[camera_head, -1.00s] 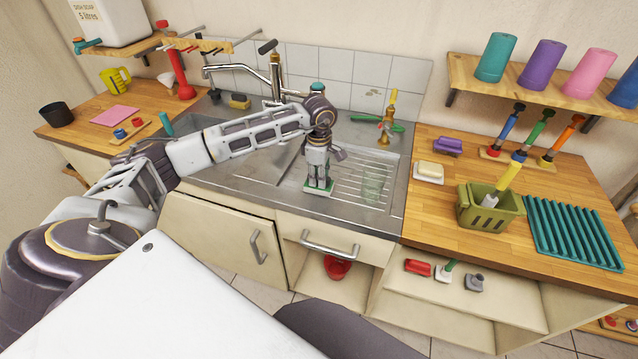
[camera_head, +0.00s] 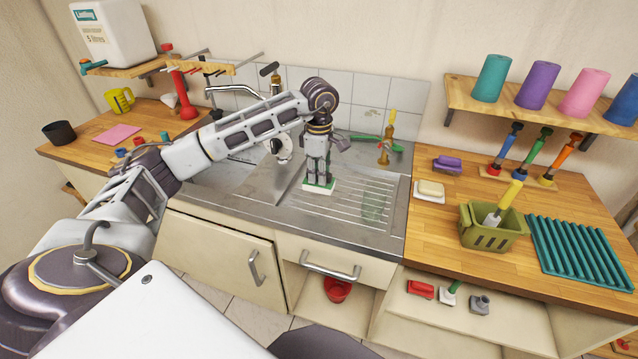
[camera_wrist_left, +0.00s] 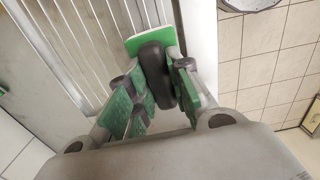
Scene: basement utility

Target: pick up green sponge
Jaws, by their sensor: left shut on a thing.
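The green sponge (camera_head: 319,188), with a white layer, is at the fingertips of my left gripper (camera_head: 318,180). My left gripper points down over the ribbed drainboard (camera_head: 345,215) of the steel sink and is shut on the sponge. The sponge appears to be held a little above the drainboard. My right gripper is not in view.
The tap (camera_head: 250,92) and a brass fitting with a green handle (camera_head: 386,148) are behind. On the right counter are a soap dish (camera_head: 430,191), an olive basket (camera_head: 490,235) and a teal rack (camera_head: 577,245).

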